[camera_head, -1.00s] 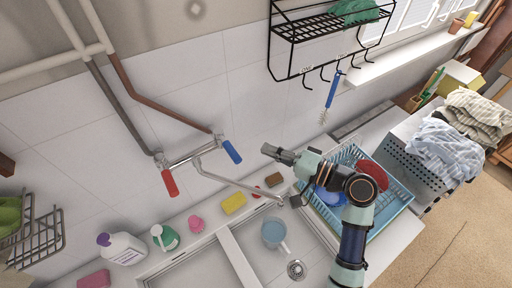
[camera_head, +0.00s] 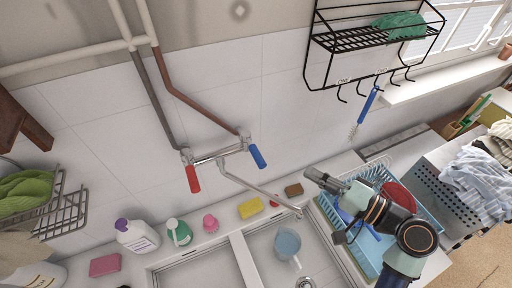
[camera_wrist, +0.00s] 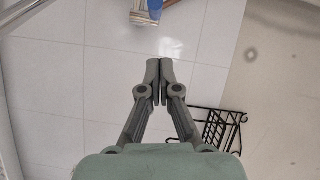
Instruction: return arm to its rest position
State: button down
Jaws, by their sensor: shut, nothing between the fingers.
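My gripper (camera_head: 316,177) is at the end of my arm, in front of the tiled wall and to the right of the faucet (camera_head: 215,155). In the wrist view my gripper (camera_wrist: 161,82) has its two fingers together with nothing between them. My arm reaches up from the lower right and hides part of the blue dish rack (camera_head: 435,214).
The sink holds a light-blue mug (camera_head: 287,244). Soap bottles (camera_head: 137,236) and sponges (camera_head: 250,207) line its back ledge. A black wire shelf (camera_head: 345,42) with hooks and a blue brush (camera_head: 368,104) hangs above. A grey laundry basket (camera_head: 447,192) stands at right.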

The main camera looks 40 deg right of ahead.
jog(key=w+a+n+g+p, duration=0.1)
jog(key=w+a+n, duration=0.25)
jog(key=a, duration=0.35)
jog(key=w+a+f+n+g+p, duration=0.1)
jog(key=w+a+n+g, duration=0.1)
jog(key=w+a, duration=0.3)
jog(key=w+a+n+g+p, duration=0.1)
jog(key=w+a+n, duration=0.15)
jog(key=a, duration=0.55)
jog(key=s+a+r+n+h+p, duration=0.1)
jog(key=a+r+n, duration=0.1)
jog(key=a, duration=0.4)
jog(key=s+a+r+n+h+p, duration=0.1)
jog(key=a+r+n, duration=0.1)
jog(key=a+n, duration=0.2)
jog(key=a, duration=0.2)
jog(key=shift+s+a, duration=0.2)
jog(key=shift+a, duration=0.2)
